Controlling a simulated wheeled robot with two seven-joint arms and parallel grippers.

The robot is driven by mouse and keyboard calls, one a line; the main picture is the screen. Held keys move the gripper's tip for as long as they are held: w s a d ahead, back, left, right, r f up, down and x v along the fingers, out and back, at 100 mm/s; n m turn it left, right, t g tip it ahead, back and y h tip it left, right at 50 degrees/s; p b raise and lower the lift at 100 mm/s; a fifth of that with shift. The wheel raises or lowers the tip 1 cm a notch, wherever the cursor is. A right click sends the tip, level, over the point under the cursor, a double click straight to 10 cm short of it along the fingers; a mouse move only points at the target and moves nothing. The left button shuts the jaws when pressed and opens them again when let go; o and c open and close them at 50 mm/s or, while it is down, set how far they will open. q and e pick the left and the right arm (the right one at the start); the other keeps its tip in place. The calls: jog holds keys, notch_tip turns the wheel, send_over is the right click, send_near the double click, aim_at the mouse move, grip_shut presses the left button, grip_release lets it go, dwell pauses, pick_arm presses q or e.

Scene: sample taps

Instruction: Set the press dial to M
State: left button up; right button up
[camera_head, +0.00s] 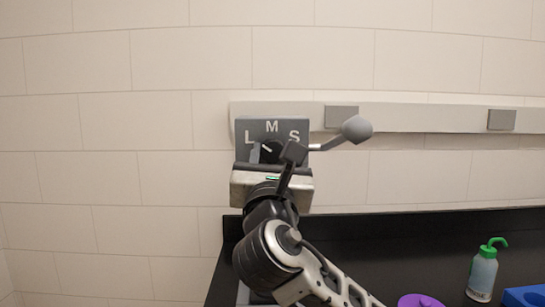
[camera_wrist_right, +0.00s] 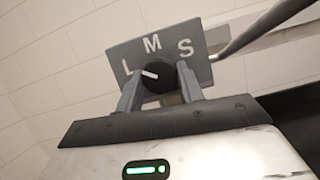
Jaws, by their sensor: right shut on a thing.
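The black press dial (camera_wrist_right: 158,79) sits on a grey plate (camera_wrist_right: 117,53) marked L, M and S. It also shows in the head view (camera_head: 268,149), partly hidden by my right arm. Its white pointer line points up and left, toward the L. My right gripper (camera_wrist_right: 160,88) has one finger on each side of the dial and is shut on it. In the head view my right gripper (camera_head: 271,160) is in front of the plate's lower part. My left gripper is not in view.
A lever with a grey knob (camera_head: 357,129) sticks out right of the plate. A pale rail (camera_head: 440,118) runs along the wall. A black counter (camera_head: 400,235) below holds a green-capped bottle (camera_head: 483,272), a purple item (camera_head: 420,300) and a blue item (camera_head: 525,296).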

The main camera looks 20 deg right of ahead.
jog(key=m+g+h, duration=0.1)
jog(key=m, duration=0.2)
jog(key=m+g+h, duration=0.1)
jog(key=m+h, duration=0.1)
jog(key=m, duration=0.2)
jog(key=shift+a, duration=0.15)
jog(key=m+g+h, duration=0.1)
jog(key=m, duration=0.2)
jog(key=m+g+p, duration=0.1)
jog(key=m, duration=0.3)
jog(key=shift+a+r+g+h, duration=0.1)
jog(key=shift+r+g+h, duration=0.05)
jog(key=shift+g+h, duration=0.2)
jog(key=shift+m, duration=0.4)
jog(key=o, duration=1)
jog(key=b+v, duration=0.1)
jog(key=v, duration=1.5)
jog(key=shift+r, duration=0.15)
jog(key=shift+w, duration=0.1)
